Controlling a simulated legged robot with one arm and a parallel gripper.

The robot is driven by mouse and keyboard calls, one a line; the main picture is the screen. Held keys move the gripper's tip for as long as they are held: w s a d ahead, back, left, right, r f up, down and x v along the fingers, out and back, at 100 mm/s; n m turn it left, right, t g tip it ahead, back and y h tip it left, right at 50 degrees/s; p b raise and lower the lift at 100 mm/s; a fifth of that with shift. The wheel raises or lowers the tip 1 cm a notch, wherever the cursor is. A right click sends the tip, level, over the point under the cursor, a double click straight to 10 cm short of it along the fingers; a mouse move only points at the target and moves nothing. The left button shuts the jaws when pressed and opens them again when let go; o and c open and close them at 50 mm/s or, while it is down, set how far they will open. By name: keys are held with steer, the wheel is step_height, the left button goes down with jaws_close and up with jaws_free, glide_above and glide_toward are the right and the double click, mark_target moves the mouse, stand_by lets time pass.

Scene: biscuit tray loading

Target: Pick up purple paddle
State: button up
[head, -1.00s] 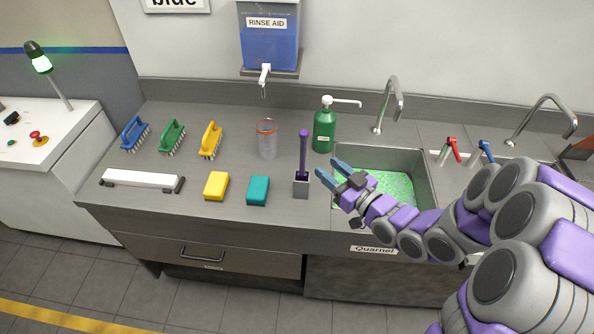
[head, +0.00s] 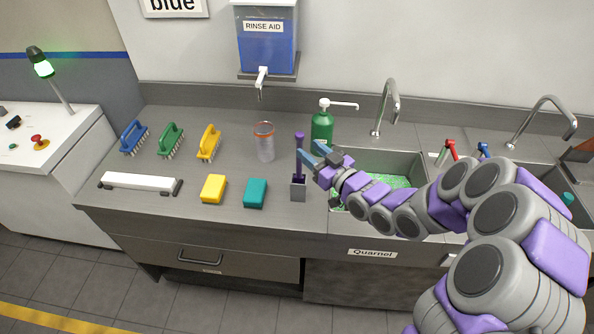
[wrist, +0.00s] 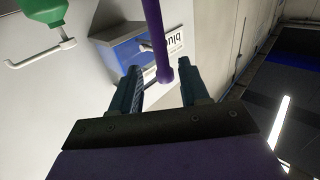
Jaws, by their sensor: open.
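The purple paddle (head: 299,168) stands upright in a small grey holder (head: 298,193) on the counter, left of the sink. Its lower end is hidden in the holder. My gripper (head: 308,153) is open beside the upper part of the handle, coming from the right. In the wrist view the purple handle (wrist: 155,40) with its rounded end shows between the two open fingers of my gripper (wrist: 160,90). I cannot tell whether either finger touches it.
A green pump bottle (head: 322,127) stands close behind my gripper. A clear jar (head: 264,143) is left of the paddle. A teal sponge (head: 255,193) and a yellow sponge (head: 214,188) lie front left. The sink (head: 400,162) lies to the right.

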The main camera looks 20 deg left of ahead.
mark_target(300, 143)
steer(key=s+x, duration=0.1)
steer(key=x, duration=0.5)
steer(key=shift+w+a+f+b, duration=0.2)
steer(key=shift+a+f+b, duration=0.1)
steer(key=shift+a+b, duration=0.2)
steer(key=shift+d+r, duration=0.25)
steer(key=shift+d, duration=0.9)
steer(key=shift+c, duration=0.4)
steer(key=shift+d+r, duration=0.1)
steer(key=shift+d, duration=0.25)
steer(key=shift+c, duration=0.7)
steer(key=shift+a, duration=0.15)
steer(key=c, duration=0.3)
steer(key=shift+s+a+f, duration=0.1)
steer(key=shift+a+f, duration=0.15)
steer(key=shift+a, duration=0.75)
jaws_close()
steer(key=shift+d+r, duration=0.1)
steer(key=shift+d, duration=0.45)
